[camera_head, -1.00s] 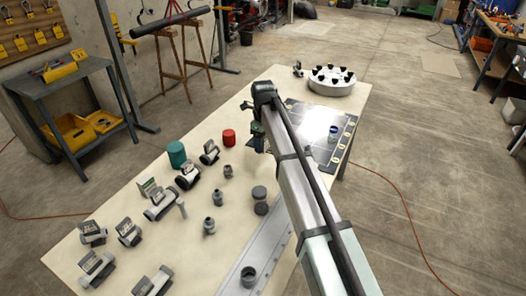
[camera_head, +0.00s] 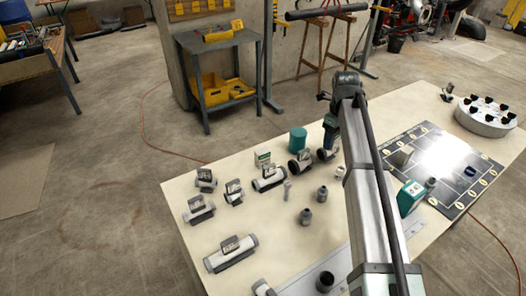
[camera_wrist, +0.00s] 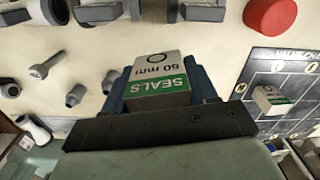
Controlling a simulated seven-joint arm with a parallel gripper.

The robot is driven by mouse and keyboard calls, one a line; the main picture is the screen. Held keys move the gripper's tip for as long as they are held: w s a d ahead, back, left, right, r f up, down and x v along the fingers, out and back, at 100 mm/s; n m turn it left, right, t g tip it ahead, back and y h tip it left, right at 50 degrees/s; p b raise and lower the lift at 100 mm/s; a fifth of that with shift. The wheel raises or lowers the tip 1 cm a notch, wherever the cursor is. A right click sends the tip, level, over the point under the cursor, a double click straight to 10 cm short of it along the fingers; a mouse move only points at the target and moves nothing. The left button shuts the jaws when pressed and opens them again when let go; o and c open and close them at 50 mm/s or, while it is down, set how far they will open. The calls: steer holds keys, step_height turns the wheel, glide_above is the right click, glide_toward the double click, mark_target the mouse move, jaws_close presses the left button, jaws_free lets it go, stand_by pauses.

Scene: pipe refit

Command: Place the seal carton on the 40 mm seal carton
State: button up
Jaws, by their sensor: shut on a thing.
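My gripper (camera_wrist: 163,100) is shut on a seal carton (camera_wrist: 160,75), white and green, marked "SEALS 50 mm". The carton sits between the blue fingers above the table. I cannot read 40 mm on either.
A teal box (camera_head: 410,198) stands beside the board, right of my arm. A red cap (camera_wrist: 270,15) is near the board. A round grey holder (camera_head: 486,117) stands far right.

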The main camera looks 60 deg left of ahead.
mark_target(262, 151)
steer(key=shift+s+a+r+n, duration=0.6)
steer(key=shift+s+a+r, duration=0.65)
steer(key=shift+s+a, duration=2.95)
steer(key=shift+s+a+r+n, duration=0.6)
steer(key=shift+s+a+r, duration=0.65)
steer(key=shift+s+a, duration=2.95)
steer(key=shift+s+d+f, duration=0.3)
steer(key=shift+d+f, duration=0.05)
steer(key=shift+f, duration=1.25)
steer(key=shift+s+d+f, duration=0.3)
steer(key=shift+f, duration=1.25)
steer(key=shift+s+d+f, duration=0.3)
steer(key=shift+d+f, duration=0.05)
steer(key=shift+f, duration=1.25)
steer(key=shift+f, duration=0.1)
steer(key=o, duration=1.1)
steer(key=shift+c, duration=0.2)
step_height(262, 151, up, 12)
